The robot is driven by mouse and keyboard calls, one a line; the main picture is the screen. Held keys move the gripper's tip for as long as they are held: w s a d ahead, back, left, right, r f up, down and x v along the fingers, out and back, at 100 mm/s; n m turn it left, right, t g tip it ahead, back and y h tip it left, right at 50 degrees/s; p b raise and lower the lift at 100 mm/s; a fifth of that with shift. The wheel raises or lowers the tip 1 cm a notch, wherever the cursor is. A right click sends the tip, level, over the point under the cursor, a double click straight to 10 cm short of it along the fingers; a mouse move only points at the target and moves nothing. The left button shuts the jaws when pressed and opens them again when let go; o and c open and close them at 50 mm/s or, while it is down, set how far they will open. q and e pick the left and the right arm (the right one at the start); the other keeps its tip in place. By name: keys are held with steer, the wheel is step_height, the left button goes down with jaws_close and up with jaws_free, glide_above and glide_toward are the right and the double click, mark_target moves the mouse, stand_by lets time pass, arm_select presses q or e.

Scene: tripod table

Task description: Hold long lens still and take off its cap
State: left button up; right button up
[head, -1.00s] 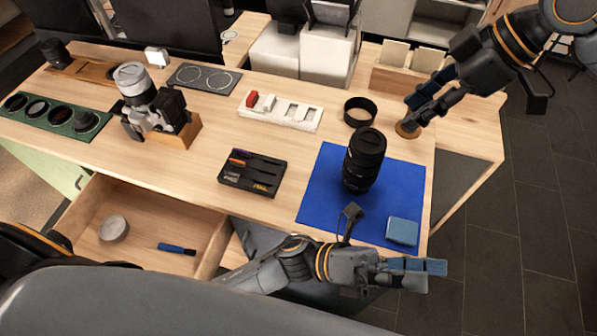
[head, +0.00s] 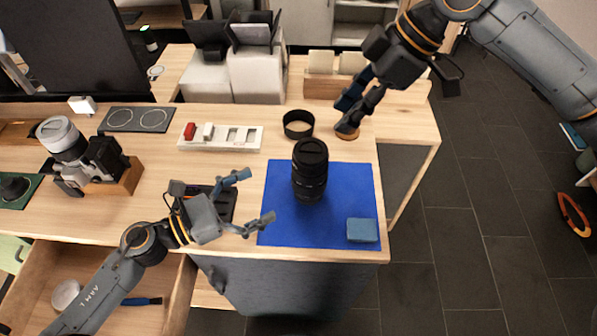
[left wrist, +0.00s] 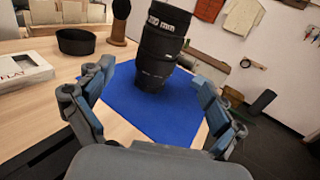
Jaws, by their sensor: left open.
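The long black lens (head: 310,178) stands upright on the blue mat (head: 280,225), its dark cap (head: 310,150) at the top end. The lens also shows in the left wrist view (left wrist: 157,50), between and beyond the fingers, with its top cut off. My left gripper (head: 256,197) is open and empty, left of the lens, fingers pointing toward it and apart from it. My right gripper (head: 345,116) has its fingers spread and empty, above and behind the lens to the right, near a round wooden piece (head: 346,134).
A blue block (head: 362,231) lies on the mat's front right corner. A black ring (head: 298,124) stands behind the lens. A white tray (head: 220,144) and a camera (head: 85,155) are to the left. A dark tray (head: 225,205) lies partly under my left arm. The drawer (head: 110,270) is open.

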mark_target(311, 171)
arm_select(q)
steer(key=x, duration=1.2)
steer(key=shift+d, duration=0.2)
steer(key=c, duration=1.8)
arm_select(e)
steer(key=shift+o, duration=0.2)
arm_select(q)
steer(key=shift+o, duration=0.2)
arm_select(e)
steer(key=o, duration=0.7)
steer(key=shift+a, duration=0.35)
arm_select(q)
steer(key=shift+w, duration=0.1)
arm_select(e)
steer(key=shift+o, duration=0.7)
steer(key=a+h, duration=0.4)
steer(key=shift+w+a, duration=0.1)
steer(key=shift+a, duration=0.05)
steer(key=shift+h, duration=0.9)
steer(key=shift+a+f, duration=0.15)
steer(key=shift+f, duration=2)
steer(key=shift+a+f, duration=0.15)
steer(key=shift+f, duration=2)
